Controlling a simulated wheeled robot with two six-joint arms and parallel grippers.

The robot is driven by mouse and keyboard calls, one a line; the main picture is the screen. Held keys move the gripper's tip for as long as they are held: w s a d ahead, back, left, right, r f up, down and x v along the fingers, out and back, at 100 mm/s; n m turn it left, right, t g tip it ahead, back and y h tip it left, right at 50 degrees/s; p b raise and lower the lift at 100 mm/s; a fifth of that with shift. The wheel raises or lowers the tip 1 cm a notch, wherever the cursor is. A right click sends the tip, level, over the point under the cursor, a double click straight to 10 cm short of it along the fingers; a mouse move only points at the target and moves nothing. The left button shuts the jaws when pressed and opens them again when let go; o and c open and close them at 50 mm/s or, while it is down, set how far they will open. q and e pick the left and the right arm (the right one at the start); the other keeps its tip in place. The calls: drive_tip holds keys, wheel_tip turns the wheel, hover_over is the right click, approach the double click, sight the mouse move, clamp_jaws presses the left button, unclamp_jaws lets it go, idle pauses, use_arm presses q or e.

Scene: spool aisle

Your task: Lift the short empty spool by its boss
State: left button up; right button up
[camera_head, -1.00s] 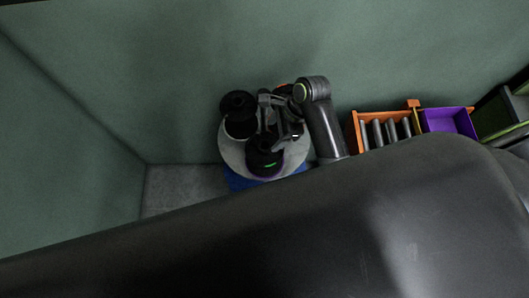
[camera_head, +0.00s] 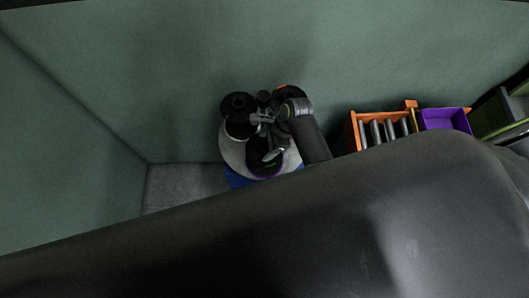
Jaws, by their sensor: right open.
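Several dark spools crowd a round grey stand. One black spool (camera_head: 238,102) is at the back left, with another dark round shape (camera_head: 238,126) just in front of it. A dark spool with a purple edge (camera_head: 264,170) sits at the front. My right gripper (camera_head: 266,137) is open over the middle of the group, its fingers pointing left and toward the front spool. I cannot tell which spool is the short empty one; no boss shows clearly. Whether the fingers touch anything is unclear. My left gripper is not in view.
The round grey stand (camera_head: 231,152) is on a blue patch (camera_head: 237,181) near the green wall (camera_head: 180,90). An orange rack with grey rollers (camera_head: 354,132) and a purple bin (camera_head: 446,119) stand to the right. Grey floor (camera_head: 185,185) is clear at left.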

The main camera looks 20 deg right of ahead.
clamp_jaws()
idle(0.4)
drive_tip(key=shift+r, duration=0.1)
